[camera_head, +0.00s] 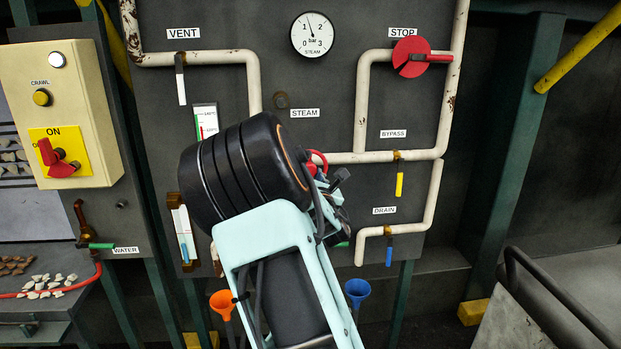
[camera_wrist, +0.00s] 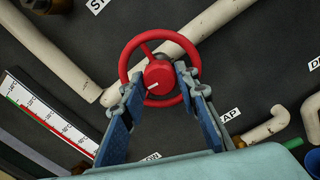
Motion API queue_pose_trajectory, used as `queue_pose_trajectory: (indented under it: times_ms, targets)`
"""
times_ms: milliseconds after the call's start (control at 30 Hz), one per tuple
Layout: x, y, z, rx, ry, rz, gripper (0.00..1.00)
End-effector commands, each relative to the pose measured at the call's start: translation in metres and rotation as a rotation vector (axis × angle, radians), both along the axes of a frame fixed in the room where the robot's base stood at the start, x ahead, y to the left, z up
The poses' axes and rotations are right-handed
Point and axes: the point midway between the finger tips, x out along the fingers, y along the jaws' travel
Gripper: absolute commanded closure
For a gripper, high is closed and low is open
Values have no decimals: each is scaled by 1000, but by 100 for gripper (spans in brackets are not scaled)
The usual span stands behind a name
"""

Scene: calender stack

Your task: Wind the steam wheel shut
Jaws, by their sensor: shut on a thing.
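The red steam wheel (camera_wrist: 146,47) fills the middle of the wrist view, with a round rim, spokes and a hub bearing a white line. My gripper (camera_wrist: 158,84) is shut on the wheel, one fingertip on each side of the hub at the lower part of the rim. In the head view only a sliver of the red wheel (camera_head: 319,158) shows below the STEAM label (camera_head: 305,113). My dark and pale-blue arm hides the rest of it and the fingertips. The steam gauge (camera_head: 312,34) needle points a little left of the top, between 1 and 2.
White pipes (camera_head: 407,155) run around the wheel on the dark panel. A red STOP valve (camera_head: 411,57), a yellow bypass handle (camera_head: 399,184) and a blue drain handle (camera_head: 388,250) are to the right. A cream control box (camera_head: 95,110) is at left. Orange (camera_head: 222,300) and blue (camera_head: 357,289) funnels stand low.

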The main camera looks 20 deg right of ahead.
Motion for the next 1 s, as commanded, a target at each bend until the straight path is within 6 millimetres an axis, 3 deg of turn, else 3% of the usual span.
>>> queue_pose_trajectory:
  times_ms: [1000]
  targets:
    - [0, 0, -4, 911, -265, 1, 96]
